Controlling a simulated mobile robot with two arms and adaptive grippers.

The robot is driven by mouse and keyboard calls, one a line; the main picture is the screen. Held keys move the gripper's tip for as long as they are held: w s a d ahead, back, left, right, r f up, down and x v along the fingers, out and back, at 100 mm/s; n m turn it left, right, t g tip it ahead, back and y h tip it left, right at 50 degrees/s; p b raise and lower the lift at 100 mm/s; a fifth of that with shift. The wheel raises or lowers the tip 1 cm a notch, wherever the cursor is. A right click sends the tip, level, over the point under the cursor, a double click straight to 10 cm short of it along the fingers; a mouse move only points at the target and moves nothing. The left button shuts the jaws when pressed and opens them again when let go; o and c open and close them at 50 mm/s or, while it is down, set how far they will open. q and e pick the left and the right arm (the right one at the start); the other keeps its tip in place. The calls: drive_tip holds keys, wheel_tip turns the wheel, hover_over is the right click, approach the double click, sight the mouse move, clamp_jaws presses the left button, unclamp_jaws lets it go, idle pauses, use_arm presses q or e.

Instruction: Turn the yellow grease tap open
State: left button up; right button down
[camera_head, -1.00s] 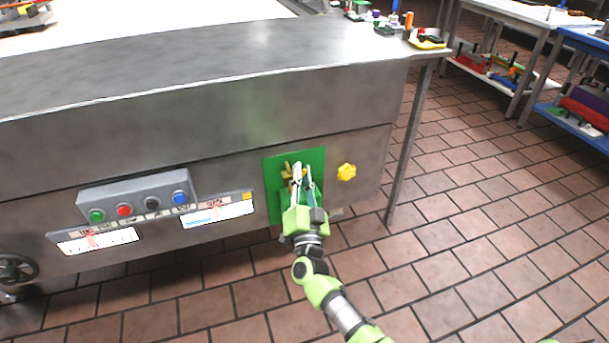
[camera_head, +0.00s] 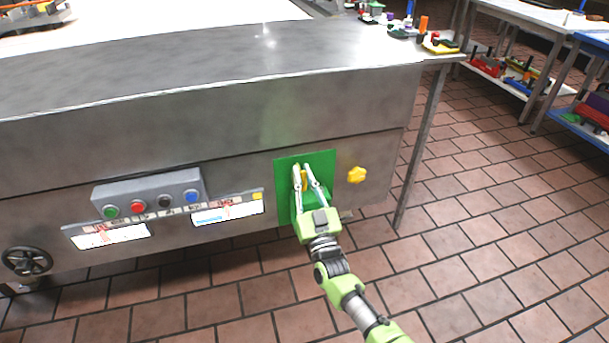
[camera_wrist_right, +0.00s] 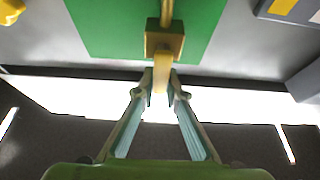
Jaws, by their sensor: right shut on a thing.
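The yellow grease tap (camera_head: 304,181) sits on a green plate (camera_head: 326,167) on the front of the steel counter. In the right wrist view, its pale yellow lever (camera_wrist_right: 161,82) sticks out from a brass-coloured block (camera_wrist_right: 164,40) towards my gripper. My right gripper (camera_head: 308,170) reaches the tap from below and in front. In the wrist view, its fingertips (camera_wrist_right: 162,86) are on both sides of the lever, shut on it. The fingers hide part of the tap in the head view. My left gripper is not in view.
A yellow star knob (camera_head: 357,174) is just right of the green plate. A button box (camera_head: 150,192) with coloured buttons and a dark handwheel (camera_head: 27,261) are to the left. A counter leg (camera_head: 421,150) stands to the right. The tiled floor (camera_head: 480,250) in front looks clear.

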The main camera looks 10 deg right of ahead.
drive_tip(key=shift+a+f, duration=0.1)
idle(0.3)
drive_tip(key=c, duration=2)
unclamp_jaws()
drive_tip(key=shift+c, duration=0.2)
drive_tip(key=shift+r, duration=0.2)
wheel_tip(320, 180, up, 10)
drive_tip(key=shift+f, duration=0.15)
